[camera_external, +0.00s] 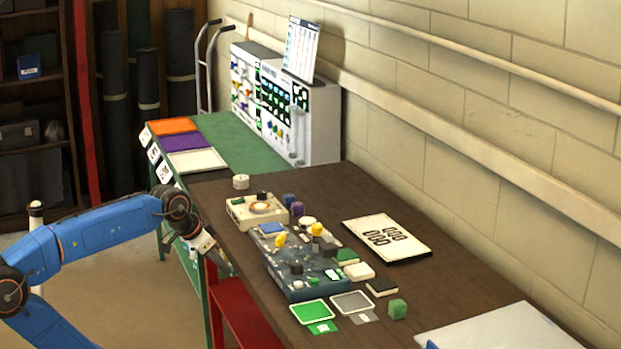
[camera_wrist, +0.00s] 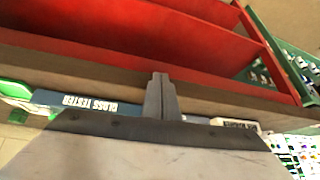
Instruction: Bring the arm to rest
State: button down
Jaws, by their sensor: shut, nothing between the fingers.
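My blue arm (camera_external: 105,232) reaches in from the left in the external view. My gripper (camera_external: 228,266) hangs at the near left edge of the brown table, pointing down. In the wrist view my gripper's fingers (camera_wrist: 160,82) are together with nothing between them. The fingers are beside the table edge in that view, and I cannot tell whether they touch it.
A brown table (camera_external: 450,284) carries a dark device (camera_external: 297,287), a beige device (camera_external: 245,212), a green tray (camera_external: 314,312), a grey tray (camera_external: 352,303) and a white card (camera_external: 388,238). A red shelf (camera_external: 245,312) stands below its edge. Floor at lower left is clear.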

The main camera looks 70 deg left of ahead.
jog(key=s+d+f, duration=0.2)
jog(key=d+f, duration=0.1)
jog(key=f, duration=0.2)
jog(key=s+d+f+m+g+h, duration=0.1)
jog(key=s+d+f, duration=0.1)
jog(key=f, duration=0.3)
jog(key=s+d+f, duration=0.3)
jog(key=d+f, duration=0.1)
jog(key=f, duration=0.1)
jog(key=shift+d+f+m+h, duration=0.3)
jog(key=shift+d+f+m, duration=0.1)
jog(key=shift+r, duration=0.1)
dwell(0.3)
